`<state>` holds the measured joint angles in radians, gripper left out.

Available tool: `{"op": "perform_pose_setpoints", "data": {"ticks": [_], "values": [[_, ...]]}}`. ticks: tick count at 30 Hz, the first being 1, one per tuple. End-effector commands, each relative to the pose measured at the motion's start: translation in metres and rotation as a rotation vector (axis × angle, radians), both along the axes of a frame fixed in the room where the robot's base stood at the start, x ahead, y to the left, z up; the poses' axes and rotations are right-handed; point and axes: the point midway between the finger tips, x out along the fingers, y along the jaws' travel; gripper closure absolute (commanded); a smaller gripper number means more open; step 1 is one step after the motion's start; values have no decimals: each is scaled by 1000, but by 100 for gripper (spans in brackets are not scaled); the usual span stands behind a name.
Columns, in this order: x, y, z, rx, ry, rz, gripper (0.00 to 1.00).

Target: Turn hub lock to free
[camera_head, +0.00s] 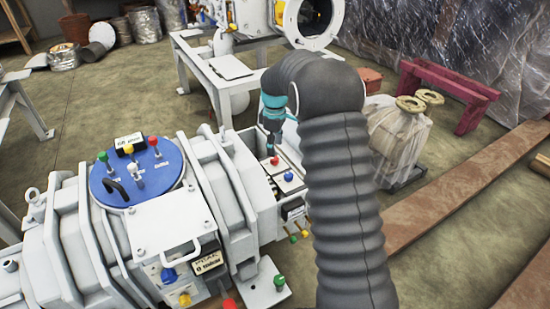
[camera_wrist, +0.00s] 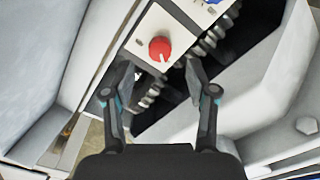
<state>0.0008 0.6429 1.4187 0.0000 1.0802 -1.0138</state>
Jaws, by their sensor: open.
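A red knob (camera_wrist: 159,49) sits on a white plate in the wrist view. It lies just beyond my gripper (camera_wrist: 158,82), between the lines of the two fingers. The fingers are apart and nothing is between their tips. In the head view the red knob (camera_head: 275,160) is on top of the white machine (camera_head: 205,170), with a blue knob (camera_head: 288,177) beside it. My gripper (camera_head: 271,150) points down just above the red knob there, and its tips are hard to make out. I cannot read a label that names the hub lock.
A blue round panel (camera_head: 125,190) with several coloured knobs and a black handle is at the left of the machine. White walls stand close beside the knob plate, with dark gaps and grey gear teeth (camera_wrist: 210,40) near the fingers. A white table (camera_head: 200,60) stands behind.

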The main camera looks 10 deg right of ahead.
Motion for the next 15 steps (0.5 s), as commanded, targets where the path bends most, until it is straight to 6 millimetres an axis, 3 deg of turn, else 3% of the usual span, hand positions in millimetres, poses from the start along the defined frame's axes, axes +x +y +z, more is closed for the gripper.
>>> {"op": "perform_pose_setpoints", "data": {"ticks": [6,15], "values": [[0,0,-35,0,1,0,43],[0,0,-52,1,1,0,43]]}}
